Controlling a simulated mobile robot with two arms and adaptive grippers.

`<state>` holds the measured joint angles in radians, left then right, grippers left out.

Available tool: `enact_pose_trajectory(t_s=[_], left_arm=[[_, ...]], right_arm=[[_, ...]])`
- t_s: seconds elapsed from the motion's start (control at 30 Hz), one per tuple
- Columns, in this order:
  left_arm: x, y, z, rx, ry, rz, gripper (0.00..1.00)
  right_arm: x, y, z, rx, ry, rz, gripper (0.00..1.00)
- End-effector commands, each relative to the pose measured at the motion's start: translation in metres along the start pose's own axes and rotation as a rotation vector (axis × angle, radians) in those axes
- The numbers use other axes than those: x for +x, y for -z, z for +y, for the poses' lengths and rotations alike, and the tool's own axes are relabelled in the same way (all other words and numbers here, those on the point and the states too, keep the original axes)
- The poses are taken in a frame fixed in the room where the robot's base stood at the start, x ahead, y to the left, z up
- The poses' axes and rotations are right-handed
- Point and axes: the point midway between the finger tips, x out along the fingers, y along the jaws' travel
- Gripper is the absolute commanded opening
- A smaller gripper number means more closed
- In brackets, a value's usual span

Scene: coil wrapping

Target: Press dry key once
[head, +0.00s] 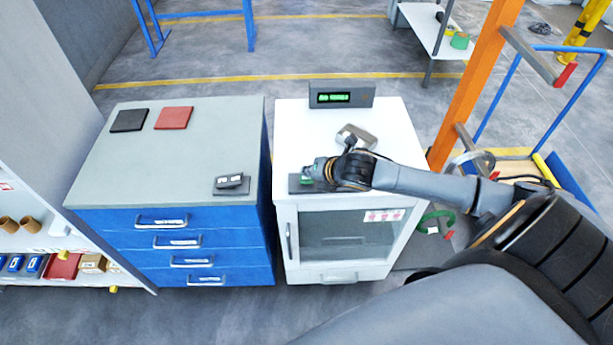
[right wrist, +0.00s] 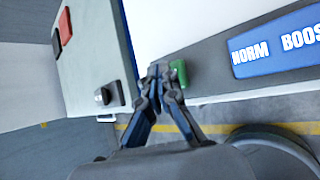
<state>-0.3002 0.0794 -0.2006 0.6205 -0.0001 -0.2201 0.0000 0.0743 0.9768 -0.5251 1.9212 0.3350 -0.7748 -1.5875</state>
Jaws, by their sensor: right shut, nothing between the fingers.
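A white cabinet (head: 382,116) with a glass door stands in front of me. On its front edge a grey panel (head: 293,184) is partly hidden by my right gripper (head: 318,173). A blue label (right wrist: 278,46) there reads "NORM" and "BOOS", cut off by the frame. My left gripper is out of view.
A display unit (head: 342,95) with green text stands at the cabinet's back, and a metal object (head: 357,136) lies behind my wrist. Left is a blue drawer cabinet (head: 170,240) with a black pad (head: 129,120), red pad (head: 174,118) and small dark device (head: 231,184). An orange post (head: 470,85) stands right.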

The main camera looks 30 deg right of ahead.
Motion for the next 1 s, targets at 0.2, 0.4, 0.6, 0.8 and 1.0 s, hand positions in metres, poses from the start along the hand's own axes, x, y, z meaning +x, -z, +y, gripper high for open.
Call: enact_pose_trajectory(t_s=[0.2, 0.4, 0.6, 0.8, 1.0], left_arm=[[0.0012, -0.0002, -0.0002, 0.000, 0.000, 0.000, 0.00], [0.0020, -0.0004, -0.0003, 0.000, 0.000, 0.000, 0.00], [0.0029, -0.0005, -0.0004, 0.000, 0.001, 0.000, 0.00], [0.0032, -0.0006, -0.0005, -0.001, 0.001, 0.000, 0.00], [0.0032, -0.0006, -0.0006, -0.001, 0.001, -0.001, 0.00]], right_arm=[[0.0021, 0.0015, -0.0014, 0.000, 0.000, 0.000, 0.00], [0.0038, 0.0028, -0.0027, 0.000, 0.000, 0.000, 0.00], [0.0055, 0.0042, -0.0041, 0.000, 0.001, 0.000, 0.00], [0.0066, 0.0052, -0.0050, 0.000, 0.001, 0.001, 0.00], [0.0066, 0.0054, -0.0050, 0.000, 0.001, 0.001, 0.00]])
